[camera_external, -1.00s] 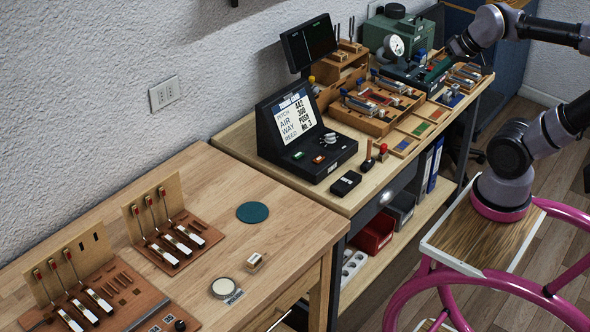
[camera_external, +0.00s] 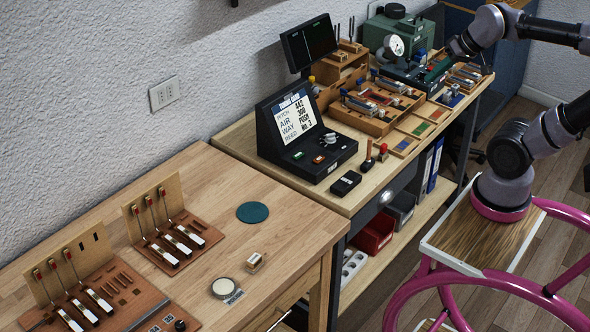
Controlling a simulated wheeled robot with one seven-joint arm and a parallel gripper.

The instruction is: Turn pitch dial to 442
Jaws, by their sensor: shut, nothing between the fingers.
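A black console (camera_external: 300,130) stands on the far bench. Its slanted white panel (camera_external: 294,116) reads pitch 442, air 300, way push, reed No. 3. A pale round knob (camera_external: 329,138) sits on the console's lower deck, beside a green and a red button. No marking on this knob is readable, so I cannot tell whether it is the pitch dial or where it is set. My gripper (camera_external: 432,72) is small in the picture, at the far right end of the bench near the green machine. It is shut and empty, well away from the knob.
A dark monitor (camera_external: 309,43) stands behind the console. A green machine (camera_external: 390,32) with a round gauge (camera_external: 394,46) and wooden trays (camera_external: 370,113) fill the bench's far part. A small black box (camera_external: 346,183) and stamps lie in front. The near table (camera_external: 210,185) holds reed boards.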

